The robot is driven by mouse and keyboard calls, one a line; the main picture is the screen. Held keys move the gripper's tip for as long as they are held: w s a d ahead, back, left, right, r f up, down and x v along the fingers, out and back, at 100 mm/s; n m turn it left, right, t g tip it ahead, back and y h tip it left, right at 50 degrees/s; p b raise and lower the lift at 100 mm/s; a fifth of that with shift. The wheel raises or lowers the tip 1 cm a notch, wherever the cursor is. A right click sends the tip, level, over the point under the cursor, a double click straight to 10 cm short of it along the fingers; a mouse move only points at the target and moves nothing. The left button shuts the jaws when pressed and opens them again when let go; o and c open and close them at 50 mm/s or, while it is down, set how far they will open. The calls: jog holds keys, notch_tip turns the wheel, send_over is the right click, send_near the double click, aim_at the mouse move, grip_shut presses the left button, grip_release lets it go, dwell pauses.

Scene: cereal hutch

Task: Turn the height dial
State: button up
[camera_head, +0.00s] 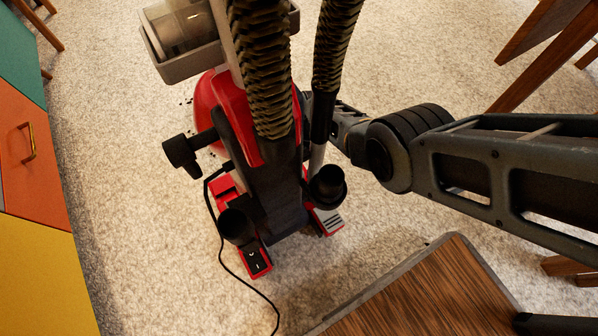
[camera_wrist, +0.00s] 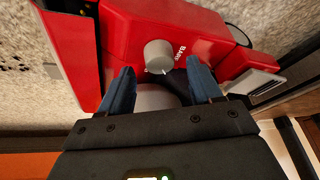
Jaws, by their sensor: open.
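The height dial (camera_wrist: 158,55) is a round light-grey knob with a small pointer mark, on the red vacuum cleaner's housing (camera_wrist: 190,22) in the wrist view. White lettering is printed beside it. My gripper (camera_wrist: 160,68) is open, its two blue fingers spread either side of the dial's line. The dial shows just past the fingertips, roughly centred between them; I cannot tell if either finger touches it. In the head view the red vacuum cleaner (camera_head: 236,108) stands upright on the carpet. My arm reaches behind it from the right, and my gripper and the dial are hidden there.
Ribbed hoses (camera_head: 262,70) rise in front of the vacuum, and a black cord (camera_head: 228,262) trails over the carpet. A coloured cabinet (camera_head: 28,150) stands at left. A wooden tabletop (camera_head: 420,295) is at lower right, wooden furniture legs (camera_head: 535,65) at upper right. Carpet left of the vacuum is open.

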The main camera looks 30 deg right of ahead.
jog(key=shift+b+x, duration=0.4)
jog(key=shift+x, duration=0.8)
jog(key=shift+c, duration=0.5)
jog(key=c, duration=0.9)
jog(key=shift+c, duration=0.2)
jog(key=shift+s+m, duration=0.1)
jog(key=shift+m, duration=0.2)
jog(key=m+t, duration=0.1)
jog(key=m, duration=0.1)
jog(key=m+p, duration=0.1)
jog(key=m, duration=0.1)
jog(key=shift+s+t+y, duration=0.15)
jog(key=shift+t+y, duration=0.25)
jog(key=m+t+p, duration=0.1)
jog(key=m+t, duration=0.1)
jog(key=m, duration=0.3)
jog(key=shift+m, duration=0.3)
